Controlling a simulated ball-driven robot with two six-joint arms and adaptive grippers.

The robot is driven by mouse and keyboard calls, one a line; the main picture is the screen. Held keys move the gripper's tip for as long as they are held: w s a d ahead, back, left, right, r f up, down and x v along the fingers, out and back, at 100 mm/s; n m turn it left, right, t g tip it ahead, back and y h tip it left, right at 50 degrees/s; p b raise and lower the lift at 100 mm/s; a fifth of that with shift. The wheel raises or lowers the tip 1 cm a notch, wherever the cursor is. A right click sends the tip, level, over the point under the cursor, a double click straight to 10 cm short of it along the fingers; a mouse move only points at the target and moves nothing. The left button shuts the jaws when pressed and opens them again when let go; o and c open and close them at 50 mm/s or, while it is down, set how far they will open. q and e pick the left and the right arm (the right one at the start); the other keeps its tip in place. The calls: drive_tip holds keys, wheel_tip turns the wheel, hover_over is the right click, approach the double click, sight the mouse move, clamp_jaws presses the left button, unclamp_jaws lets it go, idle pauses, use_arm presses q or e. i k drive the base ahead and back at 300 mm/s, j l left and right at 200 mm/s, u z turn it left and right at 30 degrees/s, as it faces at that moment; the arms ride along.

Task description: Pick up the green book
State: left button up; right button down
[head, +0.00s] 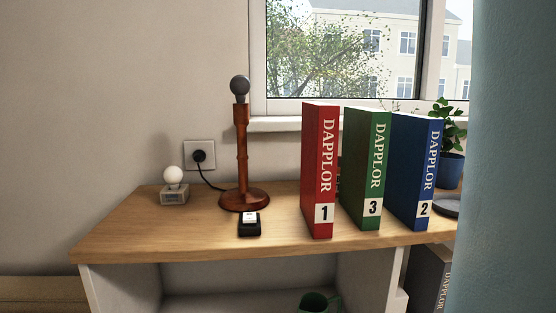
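The green book (366,170) stands upright on the wooden desk top, its spine facing me with the word DAPPLOR and the number 3. It stands between a red book (320,170) numbered 1 on its left and a blue book (417,171) numbered 2 on its right. A narrow gap shows between the red and green spines. The green and blue books stand close together at the front. Neither of my grippers shows in the head view.
A wooden lamp stand (242,150), a small black box (249,224) and a round bulb on a block (174,186) stand left on the desk (150,226). A potted plant (450,169) is behind the blue book. A blue-grey curtain (515,150) covers the right side.

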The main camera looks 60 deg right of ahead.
sight(367, 131)
drive_tip(key=z, duration=2.25)
drive_tip(key=i+j+u, duration=0.15)
drive_tip(key=i+l, duration=0.05)
